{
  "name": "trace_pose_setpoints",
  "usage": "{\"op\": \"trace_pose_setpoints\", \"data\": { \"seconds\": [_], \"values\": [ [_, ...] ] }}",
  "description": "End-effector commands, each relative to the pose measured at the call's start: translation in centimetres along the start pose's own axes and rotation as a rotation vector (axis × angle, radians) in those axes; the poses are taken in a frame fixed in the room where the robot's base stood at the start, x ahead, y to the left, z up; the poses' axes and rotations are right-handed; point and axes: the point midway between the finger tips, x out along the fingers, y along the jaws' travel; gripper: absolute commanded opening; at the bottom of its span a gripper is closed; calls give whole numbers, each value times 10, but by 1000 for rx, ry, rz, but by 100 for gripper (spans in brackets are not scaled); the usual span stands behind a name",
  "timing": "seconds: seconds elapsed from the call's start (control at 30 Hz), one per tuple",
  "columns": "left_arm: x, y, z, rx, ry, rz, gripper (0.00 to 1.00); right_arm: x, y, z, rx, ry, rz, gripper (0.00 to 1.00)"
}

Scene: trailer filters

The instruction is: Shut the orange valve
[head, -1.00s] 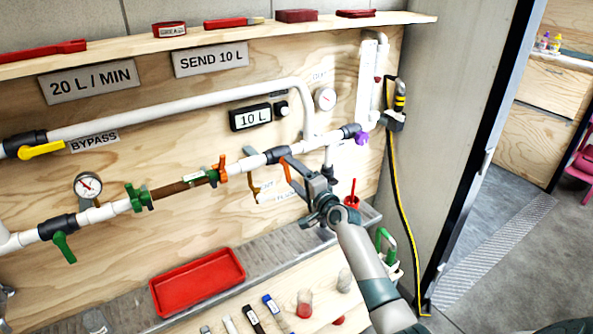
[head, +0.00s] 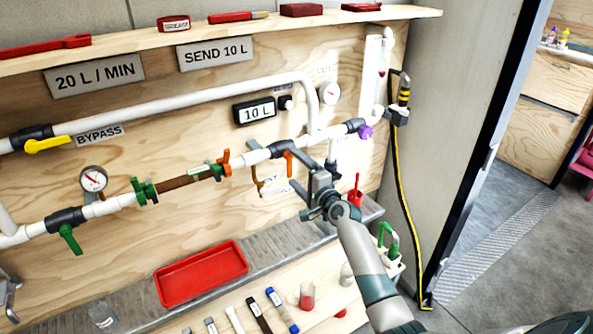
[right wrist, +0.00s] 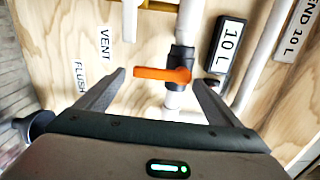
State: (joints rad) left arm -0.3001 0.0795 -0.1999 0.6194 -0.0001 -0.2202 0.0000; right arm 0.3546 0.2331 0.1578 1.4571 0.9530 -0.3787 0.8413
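The orange valve handle (head: 289,163) hangs down from a dark valve body on the white pipe, right of the filter section. In the right wrist view the orange handle (right wrist: 160,74) lies across the pipe, at right angles to it. My right gripper (head: 302,168) is at the valve from the front right. In the right wrist view its two fingers (right wrist: 160,80) are apart, one on each side of the handle, with no clear contact. Part of the handle is hidden behind the gripper in the head view. My left gripper is not in view.
Orange clamp (head: 225,163) and green clamp (head: 144,190) flank the brown filter section. A purple valve handle (head: 366,132) is to the right, a green one (head: 70,238) to the left. A red tray (head: 201,273) lies below on the ledge. A 10 L display (head: 254,112) is above.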

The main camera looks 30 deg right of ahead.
Motion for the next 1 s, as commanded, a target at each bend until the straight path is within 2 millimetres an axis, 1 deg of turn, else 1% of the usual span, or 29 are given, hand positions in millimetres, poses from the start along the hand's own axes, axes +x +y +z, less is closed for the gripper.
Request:
{"op": "trace_pose_setpoints", "data": {
  "seconds": [0.27,0.47,0.67,1.0],
  "values": [
    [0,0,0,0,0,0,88,-1,0,0,-4,0,0,88],
    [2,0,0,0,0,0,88,-12,1,0,-4,0,0,88],
    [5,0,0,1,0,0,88,-36,2,0,-5,1,0,88],
    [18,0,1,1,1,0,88,-99,3,0,-4,0,1,88]
  ]
}}
